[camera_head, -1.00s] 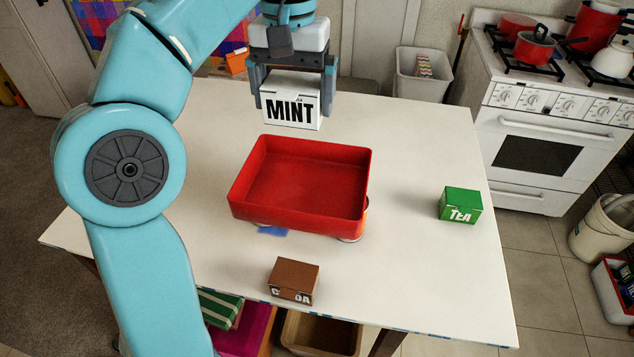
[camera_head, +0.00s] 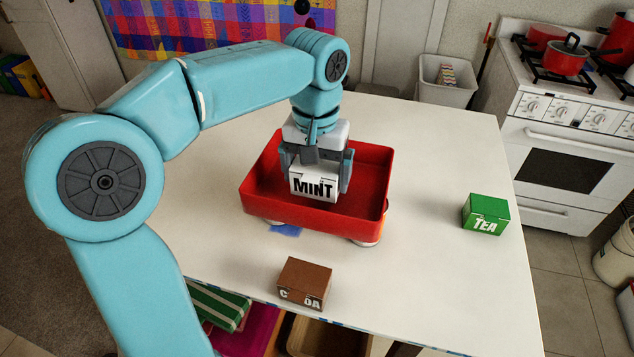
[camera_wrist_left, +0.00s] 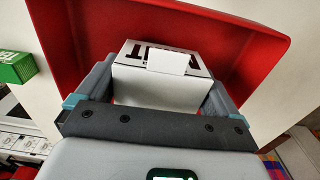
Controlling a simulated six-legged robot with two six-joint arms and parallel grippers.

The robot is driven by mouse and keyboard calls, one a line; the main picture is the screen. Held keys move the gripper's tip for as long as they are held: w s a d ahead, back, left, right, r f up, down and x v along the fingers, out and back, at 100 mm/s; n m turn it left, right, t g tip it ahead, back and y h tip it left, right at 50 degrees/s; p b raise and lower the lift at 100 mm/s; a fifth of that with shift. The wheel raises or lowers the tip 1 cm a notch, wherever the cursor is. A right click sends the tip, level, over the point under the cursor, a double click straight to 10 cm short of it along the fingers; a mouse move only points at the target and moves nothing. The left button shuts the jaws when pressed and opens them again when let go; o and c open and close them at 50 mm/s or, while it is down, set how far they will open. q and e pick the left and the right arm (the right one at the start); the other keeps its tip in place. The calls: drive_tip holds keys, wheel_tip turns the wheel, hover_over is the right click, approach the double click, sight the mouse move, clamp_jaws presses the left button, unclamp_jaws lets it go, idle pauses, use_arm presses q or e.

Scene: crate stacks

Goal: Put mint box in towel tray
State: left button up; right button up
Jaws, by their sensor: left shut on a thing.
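The white mint box (camera_head: 313,187), lettered MINT, is between the fingers of my left gripper (camera_head: 316,178), which is shut on it. The box is upright over the inside of the red tray (camera_head: 262,209) on the table; I cannot tell whether it touches the tray's floor. In the left wrist view the mint box (camera_wrist_left: 158,85) sits between both fingers, with the red tray wall (camera_wrist_left: 215,25) beyond it. My right gripper is not in view.
A green TEA box (camera_head: 486,214) stands on the table to the right. A brown cocoa box (camera_head: 304,283) is near the table's front edge. The white table (camera_head: 425,230) is clear between the tray and the tea box. A stove (camera_head: 570,150) stands at the right.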

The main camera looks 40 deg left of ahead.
use_arm(q)
drive_tip(key=f, duration=0.2)
drive_tip(key=w+f, duration=0.1)
drive_tip(key=shift+w+a, duration=0.1)
drive_tip(key=shift+a, duration=0.2)
drive_tip(key=shift+s+d+r, duration=0.2)
drive_tip(key=shift+s+d, duration=0.05)
drive_tip(key=shift+s, duration=0.1)
drive_tip(key=shift+s+f, duration=0.1)
drive_tip(key=shift+s, duration=0.1)
drive_tip(key=shift+w+a+f, duration=0.1)
drive_tip(key=shift+f, duration=0.1)
drive_tip(key=o, duration=0.7)
drive_tip(key=shift+w, duration=0.25)
drive_tip(key=shift+o, duration=0.2)
drive_tip(key=shift+w, duration=0.1)
drive_tip(key=shift+r, duration=0.1)
drive_tip(key=r, duration=0.4)
drive_tip(key=r+p, duration=0.1)
drive_tip(key=r, duration=0.6)
drive_tip(key=shift+s+r+p, duration=0.25)
drive_tip(key=shift+r+p, duration=0.15)
drive_tip(key=shift+w+r, duration=0.15)
drive_tip(key=shift+r, duration=0.1)
drive_tip(key=shift+s, duration=0.2)
drive_tip(key=shift+w, duration=0.15)
